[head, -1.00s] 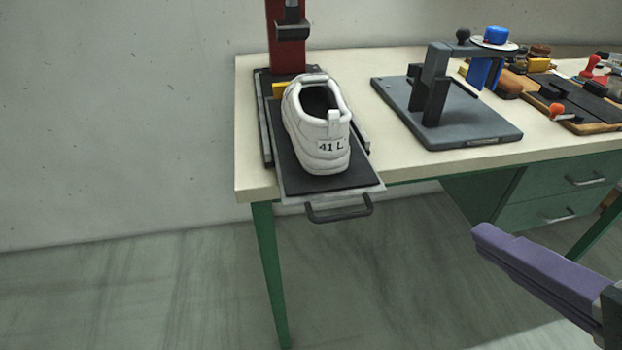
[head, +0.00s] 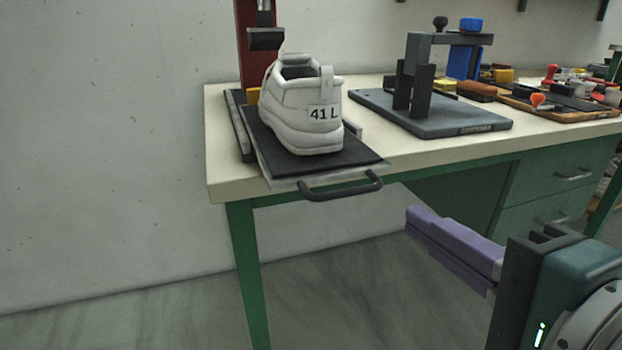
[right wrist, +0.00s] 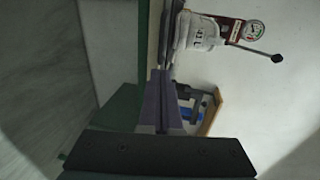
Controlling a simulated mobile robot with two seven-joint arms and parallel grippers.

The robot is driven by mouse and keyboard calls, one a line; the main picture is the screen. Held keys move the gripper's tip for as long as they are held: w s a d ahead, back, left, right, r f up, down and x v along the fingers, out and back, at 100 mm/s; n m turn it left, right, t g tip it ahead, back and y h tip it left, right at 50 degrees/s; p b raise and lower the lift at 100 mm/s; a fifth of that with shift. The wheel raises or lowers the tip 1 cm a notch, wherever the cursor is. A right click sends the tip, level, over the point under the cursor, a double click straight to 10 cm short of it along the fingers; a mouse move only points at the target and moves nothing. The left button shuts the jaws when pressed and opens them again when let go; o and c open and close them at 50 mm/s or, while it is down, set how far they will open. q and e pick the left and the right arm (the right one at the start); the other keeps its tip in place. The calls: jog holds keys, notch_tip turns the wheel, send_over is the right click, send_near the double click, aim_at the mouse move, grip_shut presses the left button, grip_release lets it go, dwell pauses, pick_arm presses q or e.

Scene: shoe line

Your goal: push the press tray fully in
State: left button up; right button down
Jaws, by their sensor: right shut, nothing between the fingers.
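The press tray (head: 374,168) sticks out past the front edge of the table, with a dark mat on top and a dark bar handle (head: 342,188) at its front. A white shoe marked "41 L" (head: 300,112) stands upright on it. The red press column (head: 257,62) with its dark head rises behind the shoe. My right gripper (head: 418,222) is shut and empty, its purple fingers together, apart from the handle, to its lower right. In the right wrist view the fingers (right wrist: 158,85) point toward the shoe (right wrist: 197,33) and press. My left gripper is out of view.
A grey stand (head: 430,112) is on the table (head: 225,168) right of the press. Tools and mats lie farther right, with a green drawer unit (head: 545,185) below. The floor area in front of the tray is open.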

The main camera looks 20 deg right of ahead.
aim_at(369, 191)
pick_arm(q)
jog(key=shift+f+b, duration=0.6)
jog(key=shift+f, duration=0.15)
pick_arm(e)
jog(key=x, duration=0.7)
jog(key=shift+w, duration=0.35)
